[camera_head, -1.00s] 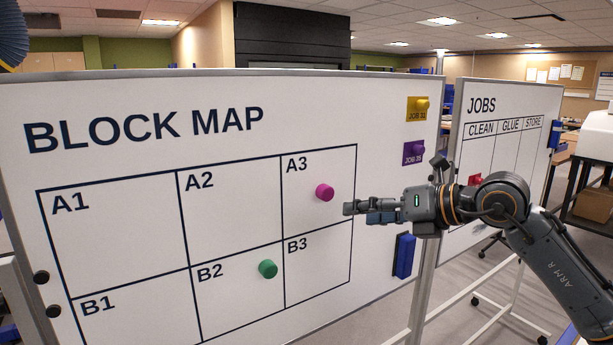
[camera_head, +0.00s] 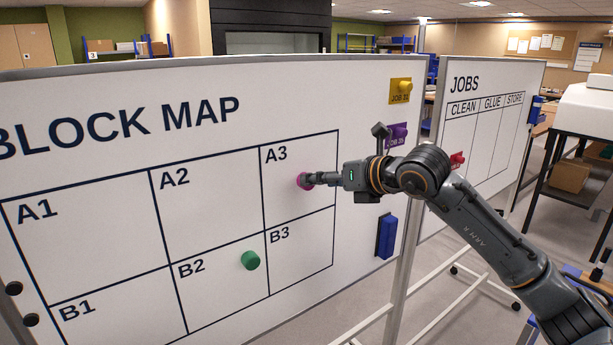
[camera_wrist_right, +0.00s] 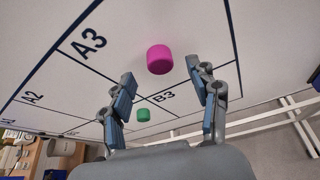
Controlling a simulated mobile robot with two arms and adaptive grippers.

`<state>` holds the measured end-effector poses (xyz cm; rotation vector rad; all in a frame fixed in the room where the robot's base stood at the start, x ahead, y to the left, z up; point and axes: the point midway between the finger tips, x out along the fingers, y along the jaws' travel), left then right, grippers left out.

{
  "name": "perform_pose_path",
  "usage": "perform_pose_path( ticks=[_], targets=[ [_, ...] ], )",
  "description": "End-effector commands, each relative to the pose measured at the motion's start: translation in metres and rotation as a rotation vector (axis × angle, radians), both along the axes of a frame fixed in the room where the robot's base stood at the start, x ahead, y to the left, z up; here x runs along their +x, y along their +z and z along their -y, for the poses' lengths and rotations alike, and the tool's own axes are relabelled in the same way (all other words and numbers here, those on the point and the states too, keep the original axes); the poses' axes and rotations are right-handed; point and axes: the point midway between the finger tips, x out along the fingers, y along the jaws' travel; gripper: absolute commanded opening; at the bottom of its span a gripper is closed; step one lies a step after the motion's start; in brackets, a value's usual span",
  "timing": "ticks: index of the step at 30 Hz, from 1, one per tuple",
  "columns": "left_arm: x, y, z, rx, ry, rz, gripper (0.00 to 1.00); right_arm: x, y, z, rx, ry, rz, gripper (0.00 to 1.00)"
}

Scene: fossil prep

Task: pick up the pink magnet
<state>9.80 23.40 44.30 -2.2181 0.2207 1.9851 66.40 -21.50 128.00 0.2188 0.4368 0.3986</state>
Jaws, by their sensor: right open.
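The pink magnet (camera_head: 302,181) sits on the whiteboard in cell A3, partly hidden behind my right gripper (camera_head: 312,180) in the head view. In the right wrist view the pink magnet (camera_wrist_right: 159,59) shows whole, beyond and between the two fingers. My right gripper (camera_wrist_right: 168,98) is open and empty, its fingers spread on either side of the line to the magnet. I see no contact between the fingers and the magnet. My left gripper is out of view.
A green magnet (camera_head: 250,260) is in cell B2, below and left of the pink one. A blue eraser (camera_head: 386,237) hangs at the board's right side. Yellow (camera_head: 404,86) and purple (camera_head: 397,131) magnets hold job cards near the right edge. A JOBS board (camera_head: 490,130) stands behind.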

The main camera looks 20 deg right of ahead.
Motion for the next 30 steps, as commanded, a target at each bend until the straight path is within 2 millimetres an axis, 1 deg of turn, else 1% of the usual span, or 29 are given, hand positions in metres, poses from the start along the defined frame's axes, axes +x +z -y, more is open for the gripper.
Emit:
perform_pose_path(
  ticks=[1, 3, 6, 9, 15, 16, 17, 18, 20, 21, 24, 30],
  targets=[
    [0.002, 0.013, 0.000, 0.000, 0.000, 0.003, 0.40, 0.007, 0.002, -0.004, 0.002, 0.001, -0.004, 0.60],
    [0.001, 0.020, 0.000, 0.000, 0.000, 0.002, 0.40, 0.016, -0.004, -0.009, 0.001, 0.001, -0.003, 0.60],
    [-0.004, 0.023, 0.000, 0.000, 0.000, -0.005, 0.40, 0.026, -0.010, -0.014, 0.001, 0.001, -0.001, 0.60],
    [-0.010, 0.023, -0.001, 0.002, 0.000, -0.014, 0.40, 0.031, -0.014, -0.016, 0.001, 0.001, -0.001, 0.60],
    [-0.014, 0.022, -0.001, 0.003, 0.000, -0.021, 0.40, 0.031, -0.015, -0.016, 0.000, 0.001, 0.000, 0.60],
    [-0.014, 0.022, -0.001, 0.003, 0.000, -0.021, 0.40, 0.031, -0.015, -0.016, 0.000, 0.001, 0.000, 0.58],
    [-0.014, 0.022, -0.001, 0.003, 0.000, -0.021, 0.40, 0.031, -0.015, -0.016, 0.000, 0.001, 0.000, 0.52],
    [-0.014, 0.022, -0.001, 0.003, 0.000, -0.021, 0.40, 0.031, -0.015, -0.016, 0.000, 0.001, 0.000, 0.44],
    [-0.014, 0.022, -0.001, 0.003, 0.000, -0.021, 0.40, 0.031, -0.015, -0.016, 0.000, 0.001, 0.000, 0.32],
    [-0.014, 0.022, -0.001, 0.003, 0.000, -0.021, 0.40, 0.031, -0.015, -0.016, 0.000, 0.001, 0.000, 0.23],
    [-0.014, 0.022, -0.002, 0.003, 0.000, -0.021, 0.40, 0.031, -0.015, -0.016, 0.000, 0.000, 0.000, 0.07],
    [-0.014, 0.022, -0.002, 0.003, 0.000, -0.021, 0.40, 0.031, -0.014, -0.015, 0.000, 0.000, 0.001, 0.06]
  ],
)
